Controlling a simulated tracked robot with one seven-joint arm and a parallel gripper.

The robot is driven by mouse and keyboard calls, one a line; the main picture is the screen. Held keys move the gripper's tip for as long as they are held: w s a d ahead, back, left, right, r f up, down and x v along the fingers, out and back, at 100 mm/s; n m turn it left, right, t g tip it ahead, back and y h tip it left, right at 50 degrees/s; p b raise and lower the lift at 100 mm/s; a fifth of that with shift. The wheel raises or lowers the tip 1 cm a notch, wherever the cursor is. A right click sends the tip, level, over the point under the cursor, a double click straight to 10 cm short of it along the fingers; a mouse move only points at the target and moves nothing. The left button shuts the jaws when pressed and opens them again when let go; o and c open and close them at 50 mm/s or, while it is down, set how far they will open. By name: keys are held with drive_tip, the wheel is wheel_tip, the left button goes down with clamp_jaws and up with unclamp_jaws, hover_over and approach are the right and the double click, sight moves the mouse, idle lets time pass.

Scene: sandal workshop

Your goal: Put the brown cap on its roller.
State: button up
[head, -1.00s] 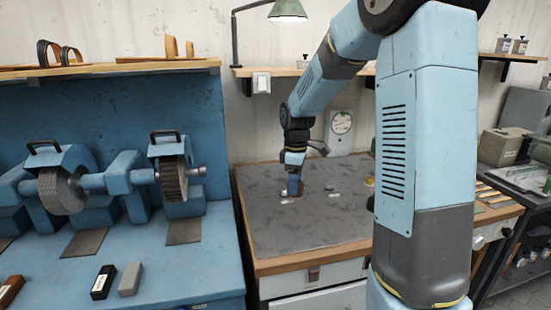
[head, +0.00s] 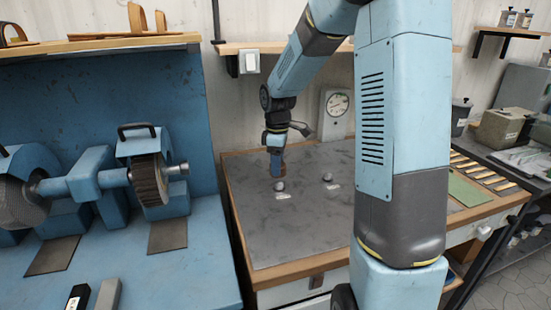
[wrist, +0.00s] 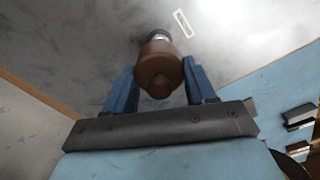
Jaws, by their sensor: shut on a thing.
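My gripper (wrist: 159,82) is shut on the brown cap (wrist: 160,68), which sits between its two blue fingers in the wrist view. A grey, round-ended roller (wrist: 157,35) shows just beyond the cap, partly hidden by it. I cannot tell whether the cap touches it. In the head view my gripper (head: 276,172) is low over the grey bench top, close behind a small grey roller (head: 279,186) that has a white label in front. A second grey roller (head: 328,177) with its own label stands to the right.
The bench top (head: 300,235) is mostly clear. A dial gauge (head: 336,103) stands at its back. The blue grinding machine (head: 100,180) stands to the left, and a green mat (head: 468,190) with wooden strips lies to the right. A white label (wrist: 182,23) lies beyond the cap.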

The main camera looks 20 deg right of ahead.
sight(278, 183)
drive_tip(key=shift+d+f, duration=0.1)
drive_tip(key=shift+f, duration=2.6)
drive_tip(key=o, duration=1.1)
drive_tip(key=shift+r, duration=0.15)
